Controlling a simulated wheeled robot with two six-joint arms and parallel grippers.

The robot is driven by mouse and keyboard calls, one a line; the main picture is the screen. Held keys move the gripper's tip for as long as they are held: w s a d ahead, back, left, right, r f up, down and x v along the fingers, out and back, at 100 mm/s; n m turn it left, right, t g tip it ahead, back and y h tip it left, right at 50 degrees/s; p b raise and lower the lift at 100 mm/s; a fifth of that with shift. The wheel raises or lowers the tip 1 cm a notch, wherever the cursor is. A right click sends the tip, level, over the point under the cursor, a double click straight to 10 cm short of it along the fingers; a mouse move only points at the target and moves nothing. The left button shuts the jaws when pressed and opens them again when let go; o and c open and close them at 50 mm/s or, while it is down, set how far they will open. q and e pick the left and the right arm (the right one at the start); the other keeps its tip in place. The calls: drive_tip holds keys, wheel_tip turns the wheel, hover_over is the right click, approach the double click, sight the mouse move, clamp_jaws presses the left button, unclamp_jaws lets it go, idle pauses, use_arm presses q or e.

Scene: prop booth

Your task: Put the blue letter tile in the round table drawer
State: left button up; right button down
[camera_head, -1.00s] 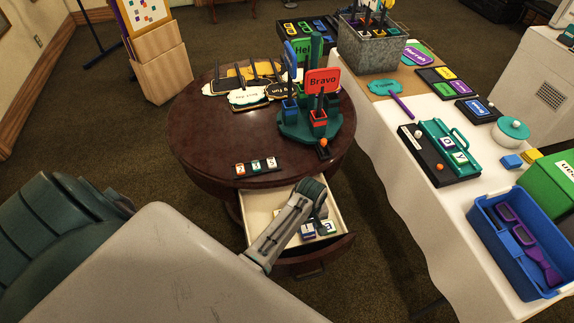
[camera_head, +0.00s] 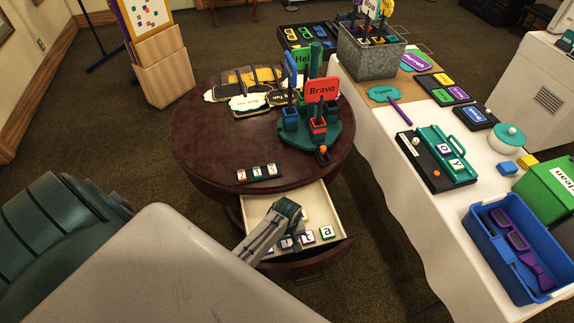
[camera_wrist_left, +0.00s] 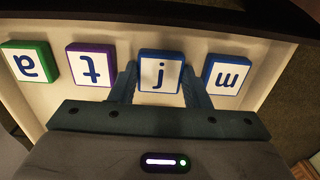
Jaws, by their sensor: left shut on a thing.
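The round table's drawer (camera_head: 262,207) is pulled open below the dark wooden tabletop. In the left wrist view, a blue-edged tile with the letter j (camera_wrist_left: 159,72) is between the fingers of my left gripper (camera_wrist_left: 159,88), which is shut on it. The tile is inside the drawer, in a row with the other tiles; whether it touches the drawer floor I cannot tell. A second blue tile, m (camera_wrist_left: 226,75), is just to its right. A purple t tile (camera_wrist_left: 91,65) and a green a tile (camera_wrist_left: 30,63) are to its left. My left gripper (camera_head: 294,238) is partly hidden in the head view.
The dark drawer front (camera_head: 305,262) lies close beyond the tile row. The white-clothed table (camera_head: 400,185) at right holds a blue bin (camera_head: 505,270).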

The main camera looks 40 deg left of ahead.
sight(287, 241)
use_arm(q)
drive_tip(key=shift+f, duration=0.1)
drive_tip(key=o, duration=0.9)
drive_tip(key=shift+o, duration=0.2)
wheel_tip(287, 241, up, 12)
drive_tip(key=shift+b, duration=0.4)
